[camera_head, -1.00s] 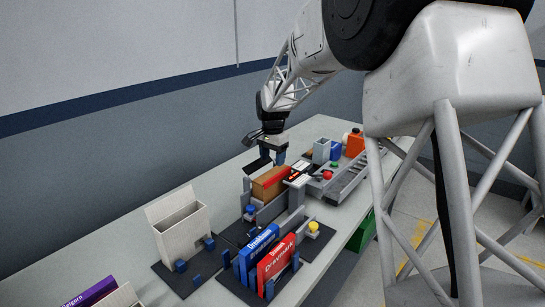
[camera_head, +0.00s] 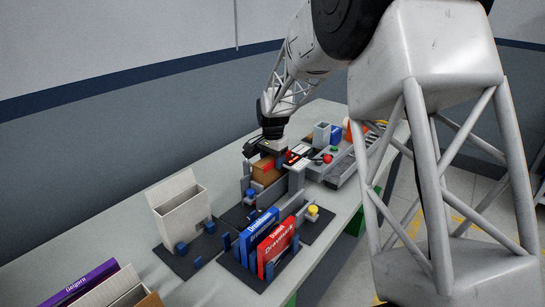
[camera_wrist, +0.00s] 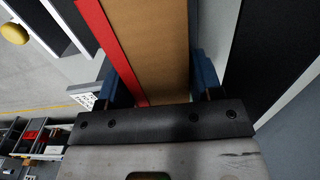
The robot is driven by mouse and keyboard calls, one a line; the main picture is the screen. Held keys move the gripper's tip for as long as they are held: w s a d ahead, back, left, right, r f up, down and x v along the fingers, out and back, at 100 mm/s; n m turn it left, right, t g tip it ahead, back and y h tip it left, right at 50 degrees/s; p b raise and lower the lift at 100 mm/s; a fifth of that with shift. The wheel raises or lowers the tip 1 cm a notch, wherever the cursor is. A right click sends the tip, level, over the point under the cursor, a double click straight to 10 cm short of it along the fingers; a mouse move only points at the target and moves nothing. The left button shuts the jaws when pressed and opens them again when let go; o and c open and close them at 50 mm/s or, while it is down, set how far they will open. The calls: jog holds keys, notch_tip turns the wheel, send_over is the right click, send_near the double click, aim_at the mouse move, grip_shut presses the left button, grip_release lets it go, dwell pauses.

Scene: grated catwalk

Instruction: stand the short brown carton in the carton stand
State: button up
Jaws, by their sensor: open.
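The brown carton (camera_head: 266,175), with a red band, stands in a grey holder near the middle of the table in the head view. In the wrist view the brown carton (camera_wrist: 155,40) runs between the two blue fingers. My gripper (camera_wrist: 160,80) is open, with one finger on each side of it; I cannot tell whether they touch it. In the head view my gripper (camera_head: 272,148) is over the carton's far end, its fingertips largely hidden. A dark-based rack with blue posts (camera_head: 229,257), perhaps the carton stand, holds a blue carton (camera_head: 258,236) and a red carton (camera_head: 276,246).
An open white box (camera_head: 182,218) stands on a dark base at the left. A purple carton (camera_head: 88,283) is at the lower left. A red button (camera_head: 327,158), a yellow knob (camera_head: 313,210) and a grey bin (camera_head: 321,135) are near the holder. The table's far left is bare.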

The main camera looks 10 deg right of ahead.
jog(key=c, duration=0.6)
jog(key=shift+r, duration=0.15)
jog(key=shift+r, duration=6.4)
jog(key=shift+s+a, duration=0.1)
